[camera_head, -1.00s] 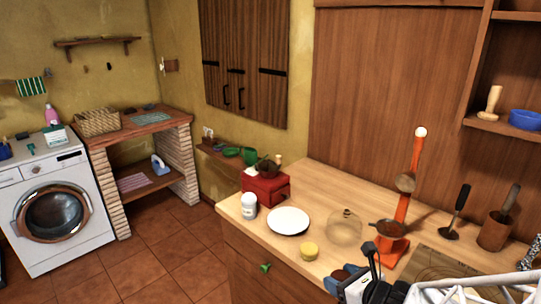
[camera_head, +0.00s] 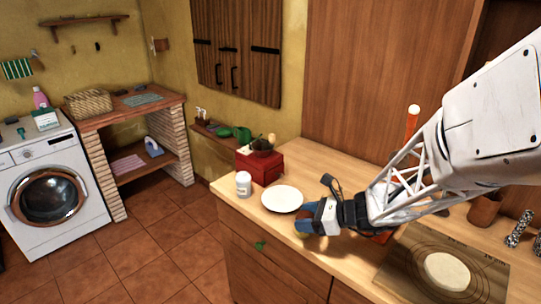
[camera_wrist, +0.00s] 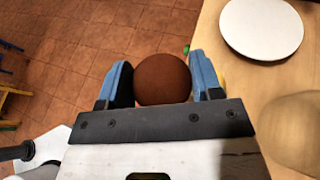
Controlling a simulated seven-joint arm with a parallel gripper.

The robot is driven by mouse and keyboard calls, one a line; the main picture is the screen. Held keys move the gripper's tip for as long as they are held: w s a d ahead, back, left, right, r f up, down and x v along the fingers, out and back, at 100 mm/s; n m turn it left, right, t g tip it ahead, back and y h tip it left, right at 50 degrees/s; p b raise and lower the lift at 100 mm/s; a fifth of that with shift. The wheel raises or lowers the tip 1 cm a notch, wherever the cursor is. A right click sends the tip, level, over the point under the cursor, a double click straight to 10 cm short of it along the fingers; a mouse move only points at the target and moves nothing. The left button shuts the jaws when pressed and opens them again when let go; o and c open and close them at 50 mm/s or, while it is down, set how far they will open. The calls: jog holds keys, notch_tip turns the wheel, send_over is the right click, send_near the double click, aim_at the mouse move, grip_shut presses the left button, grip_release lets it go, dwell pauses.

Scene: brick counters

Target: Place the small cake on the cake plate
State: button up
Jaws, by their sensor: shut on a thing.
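The cake plate (camera_head: 282,198) is a bare white round plate on the counter, left of my gripper in the head view. It also shows at the upper right of the wrist view (camera_wrist: 262,28). My gripper (camera_head: 316,219) is above the counter near its front edge, just right of the plate. In the wrist view its blue fingers (camera_wrist: 161,82) are shut on a round brown thing, seemingly the small cake (camera_wrist: 162,79). The fingers and wrist hide it in the head view. A clear dome (camera_wrist: 291,130) stands on the counter at the right of the wrist view.
A white jar (camera_head: 243,184) and a red box (camera_head: 259,166) stand beyond the plate. A wooden board (camera_head: 405,264) with a pale disc (camera_head: 446,271) lies at the right. Floor shows beyond the counter edge.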

jog(key=shift+w+a+f+n+g+y, duration=0.1)
jog(key=shift+w+a+n+g+y, duration=0.2)
jog(key=shift+w+n+g, duration=0.25)
jog(key=shift+w+a+f+n+g+y, duration=0.1)
jog(key=shift+w+a+n+g+y, duration=0.15)
jog(key=shift+w+n+g, duration=0.3)
jog(key=shift+w+a+f+n+g, duration=0.2)
jog(key=shift+w+n+g, duration=0.25)
jog(key=shift+w+g, duration=0.1)
jog(key=shift+w+a+f+n+g, duration=0.2)
jog(key=shift+w+n+g, duration=0.2)
jog(key=shift+g, duration=0.1)
jog(key=shift+w+a+f+n+g, duration=0.2)
jog(key=shift+w+n+g, duration=0.25)
jog(key=shift+w+g, duration=0.1)
send_over(282, 197)
jog(key=shift+s+f, duration=0.15)
jog(key=shift+f, duration=0.6)
jog(key=shift+f, duration=1.75)
jog(key=shift+f, duration=0.15)
jog(key=o, duration=0.9)
